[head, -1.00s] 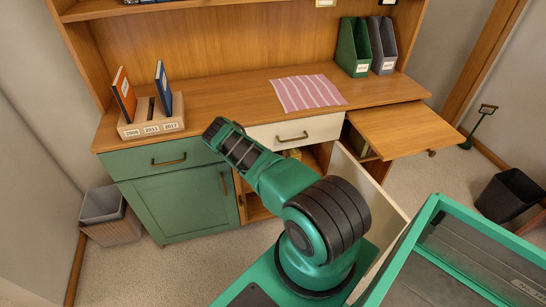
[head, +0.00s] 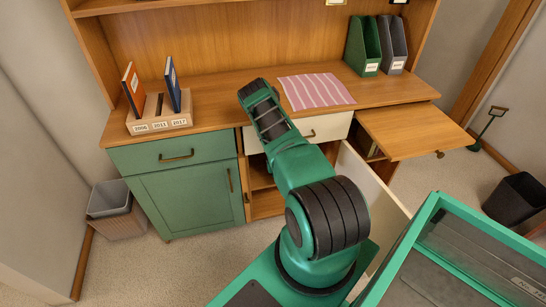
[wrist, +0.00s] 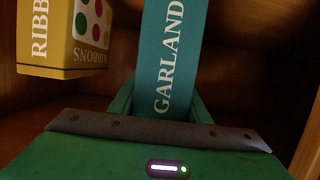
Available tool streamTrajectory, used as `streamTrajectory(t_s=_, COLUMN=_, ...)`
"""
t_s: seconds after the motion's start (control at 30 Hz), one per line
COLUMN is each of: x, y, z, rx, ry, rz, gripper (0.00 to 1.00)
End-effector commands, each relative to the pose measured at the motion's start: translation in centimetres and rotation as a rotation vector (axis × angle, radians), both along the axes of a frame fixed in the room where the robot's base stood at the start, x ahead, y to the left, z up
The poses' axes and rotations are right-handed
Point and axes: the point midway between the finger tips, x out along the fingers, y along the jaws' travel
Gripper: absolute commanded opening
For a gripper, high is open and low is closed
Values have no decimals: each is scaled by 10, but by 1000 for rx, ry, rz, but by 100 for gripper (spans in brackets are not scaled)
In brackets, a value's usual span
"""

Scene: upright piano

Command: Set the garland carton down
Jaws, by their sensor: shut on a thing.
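The garland carton (wrist: 172,55) is a teal box with "GARLAND" in pale letters, in the middle of the wrist view. My gripper (wrist: 160,108) is shut on it, with a green finger along each side of its near end. The carton is inside a wooden compartment. I cannot tell whether its far end touches a surface. In the head view my arm covers part of the cabinet opening, and neither the gripper nor the carton shows.
A yellow ribbons carton (wrist: 65,38) with coloured dots is left of the garland carton, with a gap between. Wooden walls enclose both. In the head view an open cream door (head: 375,190) stands right of my arm, below a pulled-out board (head: 415,130).

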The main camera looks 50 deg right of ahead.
Motion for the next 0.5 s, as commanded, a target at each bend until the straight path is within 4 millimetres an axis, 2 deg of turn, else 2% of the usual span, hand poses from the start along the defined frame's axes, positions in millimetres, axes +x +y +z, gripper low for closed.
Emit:
streamTrajectory(t_s=0.27, x=14, y=-11, z=1, rx=-1, ry=-3, rz=-3, gripper=2)
streamTrajectory(t_s=0.4, x=14, y=-11, z=-21, rx=1, ry=-1, rz=-2, gripper=2)
streamTrajectory(t_s=0.5, x=15, y=-11, z=-31, rx=-2, ry=0, rz=-1, gripper=2)
